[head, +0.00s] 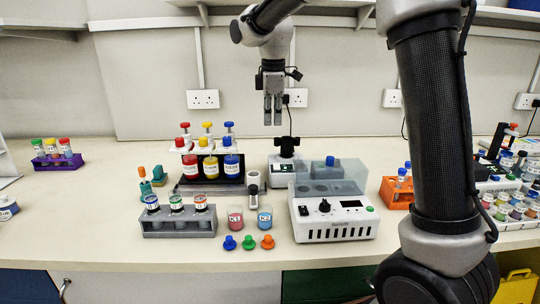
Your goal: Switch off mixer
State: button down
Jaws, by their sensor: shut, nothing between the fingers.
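A small white device with a black upright top, which looks like the mixer (283,172), stands at the back middle of the bench. A small dark panel shows on its front; its switch state is too small to tell. My gripper (272,122) points straight down above and slightly left of the mixer's black top in the picture. It is shut and empty, apart from the bench and everything on it.
A larger white instrument (335,230) with a knob and green button stands in front. Left are a rack (178,226) of capped vials and red, yellow and blue bottles (208,167). Two beakers and several coloured caps lie between. An orange rack (397,192) stands right.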

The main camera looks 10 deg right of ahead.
aim_at(273, 169)
jog(key=f, duration=0.4)
jog(key=w+f, duration=0.1)
jog(key=f, duration=0.9)
jog(key=shift+w+d, duration=0.3)
jog(key=shift+w+f, duration=0.1)
jog(key=shift+f, duration=0.25)
jog(key=shift+r, duration=0.1)
jog(key=shift+s+a+r, duration=0.1)
jog(key=shift+s+a, duration=0.05)
jog(key=shift+s, duration=0.65)
jog(key=shift+r, duration=0.1)
notch_tip(273, 169, up, 14)
jog(key=s, duration=0.1)
jog(key=shift+s+a, duration=0.2)
jog(key=shift+s, duration=0.1)
jog(key=shift+s, duration=0.1)
